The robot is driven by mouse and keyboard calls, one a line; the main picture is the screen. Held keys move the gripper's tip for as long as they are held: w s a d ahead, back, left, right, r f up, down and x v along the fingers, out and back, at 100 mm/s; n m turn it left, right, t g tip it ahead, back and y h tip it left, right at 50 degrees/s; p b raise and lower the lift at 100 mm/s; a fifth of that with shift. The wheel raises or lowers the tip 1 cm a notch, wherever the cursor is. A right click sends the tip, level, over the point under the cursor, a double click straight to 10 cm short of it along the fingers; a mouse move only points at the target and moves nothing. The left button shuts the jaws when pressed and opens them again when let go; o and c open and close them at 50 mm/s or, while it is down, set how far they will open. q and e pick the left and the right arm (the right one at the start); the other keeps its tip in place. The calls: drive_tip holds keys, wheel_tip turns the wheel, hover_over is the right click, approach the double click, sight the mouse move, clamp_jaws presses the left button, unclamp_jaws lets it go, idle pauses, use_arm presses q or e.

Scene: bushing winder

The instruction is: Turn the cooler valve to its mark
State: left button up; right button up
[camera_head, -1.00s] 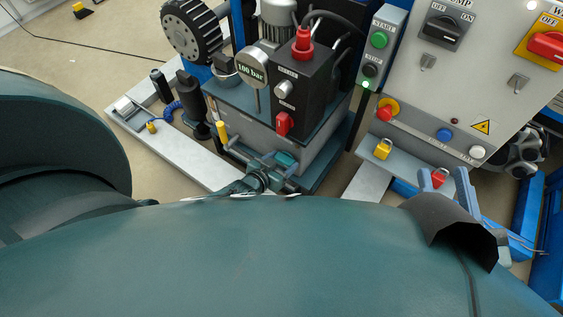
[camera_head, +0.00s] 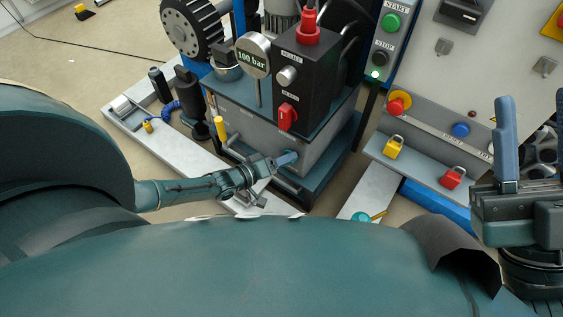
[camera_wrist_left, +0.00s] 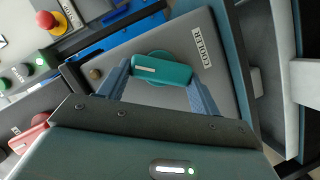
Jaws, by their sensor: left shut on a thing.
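The cooler valve has a teal handle (camera_wrist_left: 175,72) with a short white line on it, in front of a grey panel in the left wrist view. A white COOLER label (camera_wrist_left: 201,46) is beside it. My left gripper (camera_wrist_left: 161,82) is shut on this handle, one blue finger on each side. In the head view my left gripper (camera_head: 284,160) reaches the lower front of the grey tank (camera_head: 240,128), where the fingers mostly cover the handle. I cannot make out the valve's mark. My right gripper (camera_head: 532,115) is raised at the right edge, open and empty.
Above the tank stand a 100 bar gauge (camera_head: 252,56) and a black box with a red switch (camera_head: 288,116). A control panel (camera_head: 470,75) is to the right, with a yellow padlock (camera_head: 393,147) and a red padlock (camera_head: 452,177) below it.

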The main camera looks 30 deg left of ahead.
use_arm(q)
drive_tip(key=shift+w+a+f+n+t+h, duration=0.1)
drive_tip(key=shift+n+t+h, duration=0.25)
drive_tip(key=shift+n, duration=0.65)
drive_tip(key=shift+s+d+f+n+t+h, duration=0.15)
drive_tip(key=shift+n+t+h, duration=0.2)
drive_tip(key=shift+n, duration=0.65)
drive_tip(key=shift+w+a+f+n+t+h, duration=0.15)
drive_tip(key=shift+n+h, duration=0.25)
drive_tip(key=shift+n, duration=0.6)
drive_tip(key=o, duration=1)
drive_tip(key=p+v, duration=0.2)
drive_tip(key=v, duration=1.1)
drive_tip(key=shift+a+f, duration=0.1)
use_arm(e)
drive_tip(key=f+m+h, duration=0.1)
drive_tip(key=h, duration=0.1)
drive_tip(key=f+m+h, duration=0.1)
drive_tip(key=m, duration=0.1)
drive_tip(key=shift+w+a+f+h, duration=0.1)
drive_tip(key=shift+w+f+h, duration=0.25)
drive_tip(key=shift+w+h, duration=0.05)
